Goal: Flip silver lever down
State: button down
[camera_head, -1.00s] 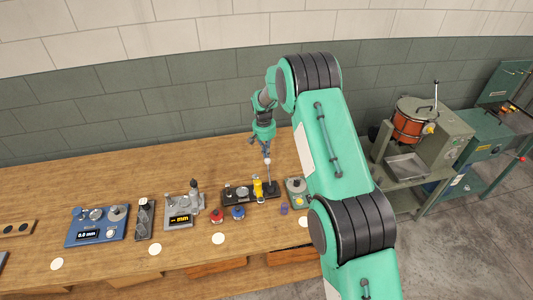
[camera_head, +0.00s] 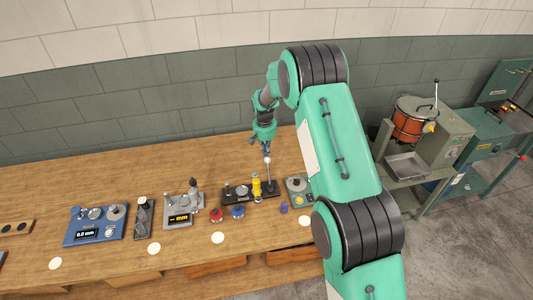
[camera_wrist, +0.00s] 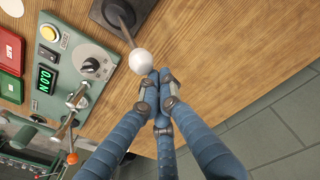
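The silver lever (camera_head: 267,171) stands up from a dark base (camera_head: 268,187) on the workbench, with a pale ball on its top end. In the wrist view, its white ball (camera_wrist: 141,62) and its rod (camera_wrist: 127,34) show clearly, with the dark base at the top. My gripper (camera_head: 266,148) is just above the ball in the head view. In the wrist view, the blue fingertips of my gripper (camera_wrist: 159,76) are drawn together just beside the ball, to its lower right. Nothing shows between them. Whether they touch the ball cannot be told.
A grey-green device (camera_wrist: 75,65) with a green display and knobs sits left of the lever in the wrist view. A yellow part (camera_head: 256,187) stands on a black fixture left of the lever in the head view. Bare wood (camera_head: 190,165) lies behind the instruments.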

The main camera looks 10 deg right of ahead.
aim_at(268, 157)
jog(key=shift+s+r+b, duration=0.1)
jog(key=shift+s+b, duration=0.2)
jog(key=shift+b, duration=0.05)
jog(key=s+t+b, duration=0.1)
jog(key=b, duration=0.1)
jog(key=s+r+t+b, duration=0.1)
jog(key=s+t+b, duration=0.1)
jog(key=b, duration=0.1)
jog(key=shift+s+r, duration=0.2)
jog(key=shift+s, duration=0.05)
jog(key=s+t+b, duration=0.2)
jog(key=s+b, duration=1.1)
jog(key=b, duration=0.1)
jog(key=shift+f, duration=0.45)
dwell(0.5)
jog(key=shift+s+f, duration=0.15)
dwell(0.3)
jog(key=w+r+p, duration=0.2)
jog(key=w+r, duration=0.1)
jog(key=r, duration=0.1)
jog(key=s+r+p, duration=0.1)
jog(key=s+r, duration=0.4)
jog(key=s, duration=0.2)
jog(key=shift+s+t+p, duration=0.35)
jog(key=shift+t+p, duration=0.05)
